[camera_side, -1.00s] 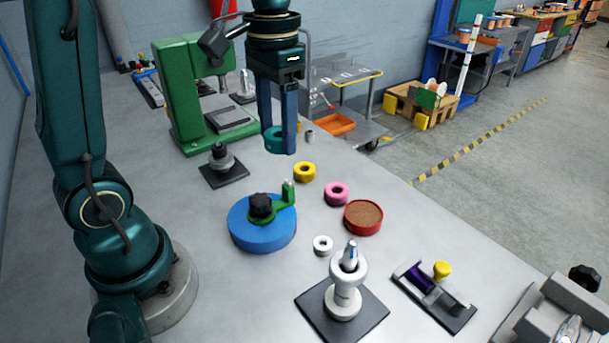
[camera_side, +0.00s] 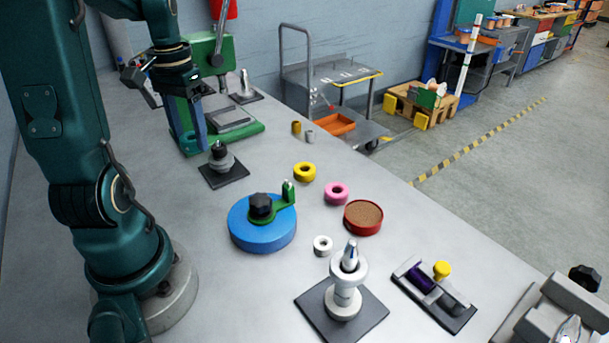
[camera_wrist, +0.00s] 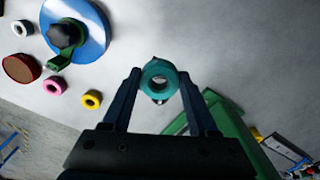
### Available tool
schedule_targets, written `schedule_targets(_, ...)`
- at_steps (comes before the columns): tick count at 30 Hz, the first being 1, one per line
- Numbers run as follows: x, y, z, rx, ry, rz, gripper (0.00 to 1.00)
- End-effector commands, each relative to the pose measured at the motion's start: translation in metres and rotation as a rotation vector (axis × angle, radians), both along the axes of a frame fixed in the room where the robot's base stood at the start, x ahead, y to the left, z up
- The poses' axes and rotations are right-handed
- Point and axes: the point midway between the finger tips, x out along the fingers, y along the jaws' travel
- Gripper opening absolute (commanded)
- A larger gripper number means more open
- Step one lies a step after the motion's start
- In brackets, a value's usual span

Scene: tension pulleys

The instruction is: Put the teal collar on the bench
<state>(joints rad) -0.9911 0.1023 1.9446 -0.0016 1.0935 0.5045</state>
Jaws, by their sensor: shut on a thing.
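The teal collar (camera_wrist: 147,77) is a thick ring. In the wrist view it sits between the fingertips of my gripper (camera_wrist: 160,78), which is shut on it; its hole faces the camera. Something pale shows through the hole, too small to identify. In the side view my gripper (camera_side: 197,140) points down at the back left, in front of the green press and beside a dark-based spindle; I cannot make out the collar clearly there. The bench (camera_side: 185,270) is a broad pale grey surface.
The green press (camera_side: 242,130) and the spindle with grey rings (camera_side: 222,161) stand close to my gripper. A blue disc (camera_side: 262,236) with a green arm, a yellow ring (camera_side: 304,172), a pink ring (camera_side: 336,193) and a red dish (camera_side: 363,217) lie further forward. Bare bench lies left of the disc.

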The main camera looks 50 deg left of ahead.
Motion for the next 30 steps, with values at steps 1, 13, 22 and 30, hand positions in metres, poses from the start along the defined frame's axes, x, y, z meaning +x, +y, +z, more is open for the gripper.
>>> schedule_targets(1, -0.003, 0.003, 0.0, 0.0, 0.0, 0.021, 0.05)
schedule_targets(13, 0.043, -0.031, -0.037, -0.004, 0.005, 0.029, 0.05)
schedule_targets(22, 0.084, -0.059, -0.067, -0.001, 0.003, 0.035, 0.05)
schedule_targets(30, 0.088, -0.063, -0.091, -0.003, 0.005, 0.04, 0.05)
